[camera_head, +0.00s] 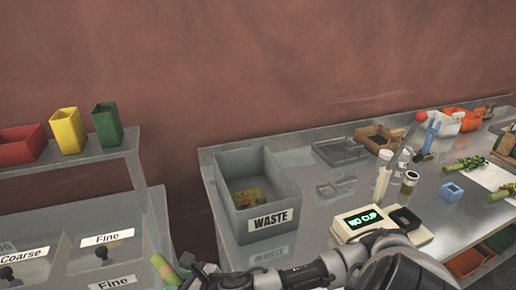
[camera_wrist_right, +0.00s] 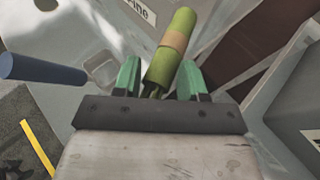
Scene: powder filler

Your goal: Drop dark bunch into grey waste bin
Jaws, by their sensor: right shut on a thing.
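My right gripper (camera_head: 180,266) is in the lower left of the head view, to the left of and in front of the grey waste bin. It is shut on a green bunch with a tan band (camera_wrist_right: 172,45), held between the green fingers (camera_wrist_right: 160,78) in the right wrist view. The bunch also shows in the head view (camera_head: 162,267), sticking out leftward, outside the bin. The grey waste bin (camera_head: 267,222), labelled WASTE, stands at the table's left end with some yellowish and dark bits inside. My left gripper is not in view.
A "NO CUP" device (camera_head: 370,225) stands right of the bin. Bins labelled Fine and Coarse (camera_head: 90,262) are at left, below a shelf (camera_head: 85,155) with coloured containers. Other green bunches (camera_head: 470,162) lie far right. A blue rod (camera_wrist_right: 40,68) shows in the wrist view.

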